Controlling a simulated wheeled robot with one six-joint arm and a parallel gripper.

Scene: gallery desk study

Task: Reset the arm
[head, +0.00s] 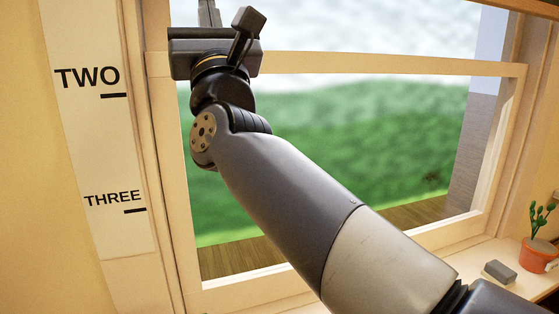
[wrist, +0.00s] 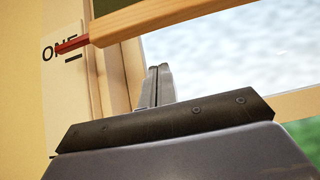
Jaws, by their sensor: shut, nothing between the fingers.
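My gripper (head: 208,12) is raised at the top left of the head view, in front of the window frame. Its fingers point up and are cut off by the top edge there. In the wrist view my gripper (wrist: 157,72) shows its two fingers side by side, shut with nothing between them. My arm reaches up to it from the lower right of the head view.
A window (head: 340,67) with a wooden frame fills the background. A strip marked TWO and THREE (head: 95,150) is on the left wall. A sash bar with a red end (wrist: 72,45) crosses near ONE. A potted plant (head: 537,255) and grey block (head: 499,271) sit on the sill.

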